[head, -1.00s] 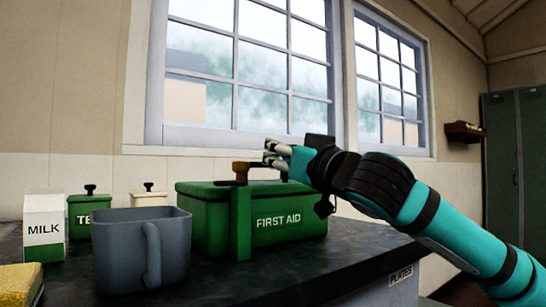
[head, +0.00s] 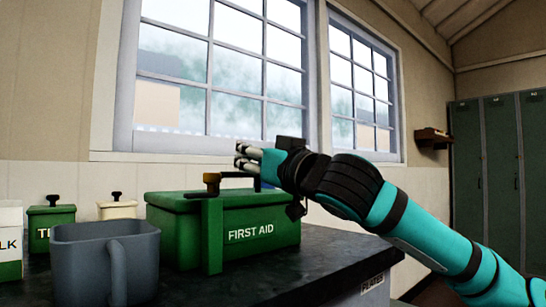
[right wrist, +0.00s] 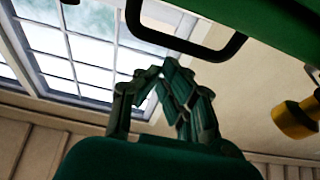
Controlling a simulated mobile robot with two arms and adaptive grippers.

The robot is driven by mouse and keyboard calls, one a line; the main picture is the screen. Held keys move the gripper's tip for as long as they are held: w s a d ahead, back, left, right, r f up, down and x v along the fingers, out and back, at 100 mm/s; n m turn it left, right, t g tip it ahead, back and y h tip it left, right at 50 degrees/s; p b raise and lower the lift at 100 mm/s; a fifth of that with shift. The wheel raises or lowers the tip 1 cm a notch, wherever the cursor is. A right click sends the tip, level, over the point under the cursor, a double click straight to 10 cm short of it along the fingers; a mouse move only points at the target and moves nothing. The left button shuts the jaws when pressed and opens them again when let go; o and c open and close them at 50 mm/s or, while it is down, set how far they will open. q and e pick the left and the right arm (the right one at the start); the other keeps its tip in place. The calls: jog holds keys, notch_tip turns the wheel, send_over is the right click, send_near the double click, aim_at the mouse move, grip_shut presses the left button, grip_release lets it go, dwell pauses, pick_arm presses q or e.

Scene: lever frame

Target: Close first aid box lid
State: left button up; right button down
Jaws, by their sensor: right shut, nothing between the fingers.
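The green first aid box (head: 249,231) stands on the dark counter in the head view. Its lid (head: 172,198) lies flat across the top, and I see no gap under it. A dark handle loop rises from the lid and also shows in the right wrist view (right wrist: 238,46). The fingers also show in the right wrist view (right wrist: 160,72). My left gripper is out of view.
A grey mug (head: 85,265) stands left of the box in front. A green tin (head: 50,220), a cream tin (head: 117,209) and a milk carton (head: 9,240) stand farther left. The window wall is behind. The counter right of the box is clear.

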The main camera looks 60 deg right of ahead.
notch_tip(320, 180, up, 2)
jog(key=shift+r+p, duration=0.1)
jog(key=shift+p, duration=0.35)
jog(key=shift+s+a, duration=0.1)
jog(key=shift+s, duration=0.05)
jog(key=s+a+f+b, duration=0.2)
jog(key=s+f, duration=0.2)
jog(key=s, duration=0.4)
jog(key=shift+a+f, duration=0.15)
jog(key=shift+f, duration=0.1)
jog(key=shift+s, duration=0.1)
